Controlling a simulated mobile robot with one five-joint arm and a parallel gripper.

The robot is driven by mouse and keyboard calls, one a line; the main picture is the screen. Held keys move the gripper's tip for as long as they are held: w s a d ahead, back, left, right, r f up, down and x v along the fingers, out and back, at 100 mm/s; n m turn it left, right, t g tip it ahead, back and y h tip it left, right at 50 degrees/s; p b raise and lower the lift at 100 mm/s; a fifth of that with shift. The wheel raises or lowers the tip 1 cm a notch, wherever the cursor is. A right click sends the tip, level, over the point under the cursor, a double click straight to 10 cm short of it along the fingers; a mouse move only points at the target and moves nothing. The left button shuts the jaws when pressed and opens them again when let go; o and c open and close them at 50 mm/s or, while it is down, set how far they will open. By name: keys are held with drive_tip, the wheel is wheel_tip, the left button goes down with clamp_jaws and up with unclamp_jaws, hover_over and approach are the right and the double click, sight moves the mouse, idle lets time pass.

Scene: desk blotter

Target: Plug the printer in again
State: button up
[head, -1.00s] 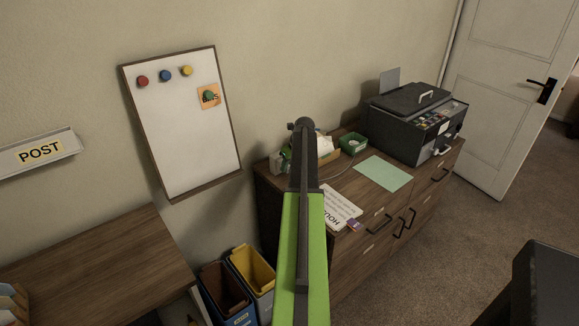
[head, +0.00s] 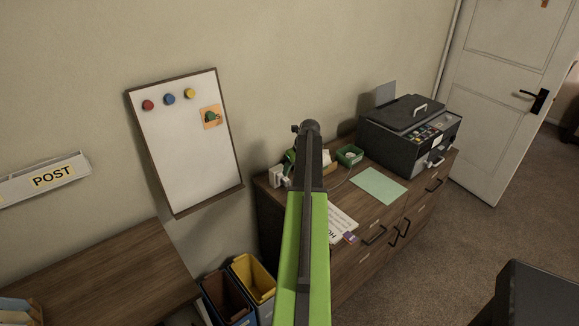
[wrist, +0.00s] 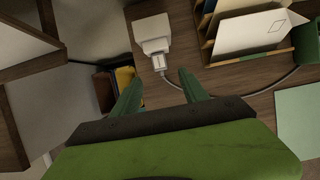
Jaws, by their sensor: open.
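The black printer (head: 408,135) stands at the far right end of the wooden cabinet top. A white block, like a socket or adaptor (wrist: 152,32), lies near the cabinet's left end; it also shows in the head view (head: 276,177). A small pale plug-like piece (wrist: 158,62) is at its near end, with a grey cable (wrist: 245,96) curving away to the right. I cannot tell whether the two parts are fully joined. My gripper (wrist: 160,88) is open, its green fingers short of the plug-like piece, with nothing between them. In the head view my arm hides its fingertips.
A letter rack with envelopes (wrist: 250,32) stands right of the white block, beside a green tray (head: 349,155). A green sheet (head: 379,186) lies before the printer. Yellow (head: 252,277) and brown bins stand below the cabinet's left end.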

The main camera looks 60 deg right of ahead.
drive_tip(key=p+v, duration=0.6)
drive_tip(key=v, duration=0.2)
drive_tip(key=shift+r, duration=0.3)
drive_tip(key=shift+s, duration=0.1)
